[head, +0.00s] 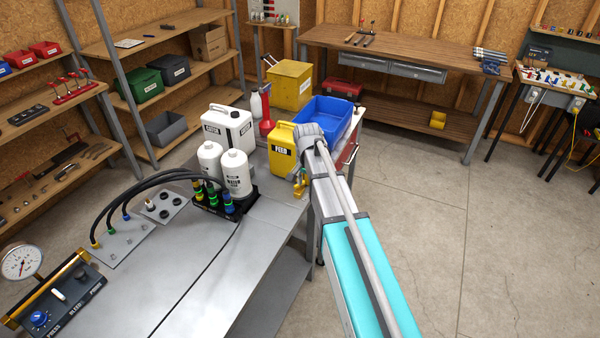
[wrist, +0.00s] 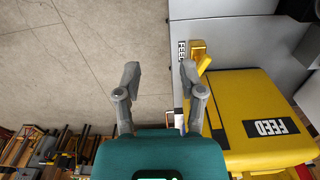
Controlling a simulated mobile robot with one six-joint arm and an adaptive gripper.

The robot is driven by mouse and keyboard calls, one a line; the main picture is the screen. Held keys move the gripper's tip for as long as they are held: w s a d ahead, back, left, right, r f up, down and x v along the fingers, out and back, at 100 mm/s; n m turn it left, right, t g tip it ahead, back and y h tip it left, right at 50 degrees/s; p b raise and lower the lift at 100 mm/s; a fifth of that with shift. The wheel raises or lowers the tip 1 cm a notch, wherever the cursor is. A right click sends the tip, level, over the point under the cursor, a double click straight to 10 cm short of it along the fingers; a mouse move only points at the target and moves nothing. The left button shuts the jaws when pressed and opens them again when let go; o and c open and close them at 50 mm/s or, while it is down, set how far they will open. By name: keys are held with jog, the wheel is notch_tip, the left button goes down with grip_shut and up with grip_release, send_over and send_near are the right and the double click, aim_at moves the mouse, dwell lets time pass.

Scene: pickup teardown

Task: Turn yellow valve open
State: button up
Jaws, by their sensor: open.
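The yellow valve (head: 300,187) is small and sits at the edge of the metal bench, just below the yellow FEED can (head: 283,150). In the wrist view the valve (wrist: 198,52) shows a short yellow handle beside a small FEED label on a grey surface. My gripper (wrist: 160,74) is open, with bare floor showing between its fingers. Its right fingertip is close beside the valve, left of the handle; I cannot tell whether they touch. The valve is not between the fingers. In the head view my arm's wrist hides most of the gripper.
The FEED can (wrist: 265,115) stands close right of my gripper in the wrist view. The floor right of the bench is clear.

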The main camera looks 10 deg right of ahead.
aim_at(299, 186)
jog(key=w+r+m+p, duration=0.3)
jog(key=w+r+m, duration=0.1)
jog(key=w, duration=0.6)
jog(key=shift+a+r, duration=0.3)
jog(key=shift+r, duration=0.1)
jog(key=shift+f, duration=0.2)
notch_tip(299, 186, down, 14)
jog(key=b, duration=1.3)
jog(key=shift+r, duration=0.25)
grip_shut()
